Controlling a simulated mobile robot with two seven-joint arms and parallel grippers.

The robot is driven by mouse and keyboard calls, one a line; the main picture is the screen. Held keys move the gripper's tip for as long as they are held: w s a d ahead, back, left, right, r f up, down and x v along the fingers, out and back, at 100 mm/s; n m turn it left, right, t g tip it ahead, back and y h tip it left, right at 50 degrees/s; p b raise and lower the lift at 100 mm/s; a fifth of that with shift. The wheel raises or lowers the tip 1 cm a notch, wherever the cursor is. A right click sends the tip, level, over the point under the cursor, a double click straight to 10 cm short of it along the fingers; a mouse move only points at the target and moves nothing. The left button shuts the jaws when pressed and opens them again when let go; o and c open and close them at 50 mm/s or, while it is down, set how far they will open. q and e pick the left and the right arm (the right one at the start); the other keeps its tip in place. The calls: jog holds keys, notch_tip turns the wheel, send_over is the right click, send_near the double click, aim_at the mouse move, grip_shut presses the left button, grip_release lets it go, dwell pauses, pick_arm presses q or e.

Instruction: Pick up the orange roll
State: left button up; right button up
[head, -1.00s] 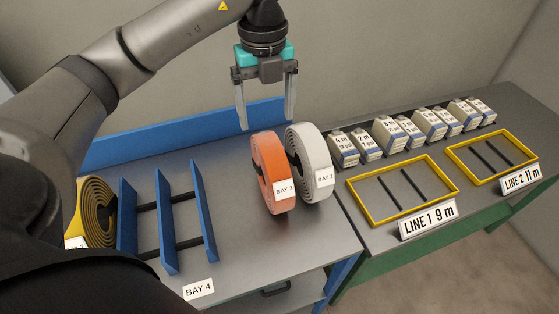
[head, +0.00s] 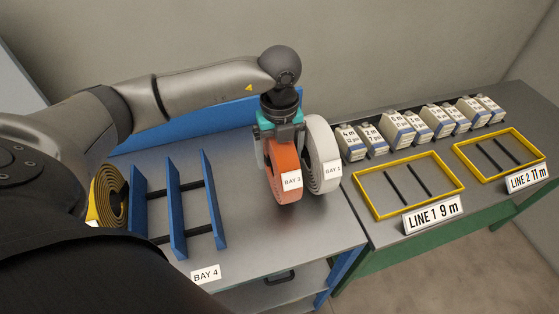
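The orange roll (head: 284,175) stands upright on the grey table, with a "BAY 3" label on its front. My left gripper (head: 280,147) has come down over the top of the orange roll, with a finger showing on its left side. The other finger is mostly hidden between the orange roll and the white roll, so I cannot tell whether the fingers press on it. The white roll (head: 323,150), labelled "BAY 1", stands close on the right. My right gripper is not in view.
A blue rack (head: 176,205) and a yellow roll (head: 108,195) stand to the left. A blue back board (head: 190,125) runs behind. On the right table are two yellow frames (head: 411,210) and a row of small labelled boxes (head: 375,138). Bare table lies in front of the orange roll.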

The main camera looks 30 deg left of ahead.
pick_arm(q)
jog(key=shift+c, duration=0.2)
grip_shut()
dwell(0.6)
jog(key=shift+w+r, duration=0.1)
jog(key=shift+w, duration=0.05)
dwell(0.3)
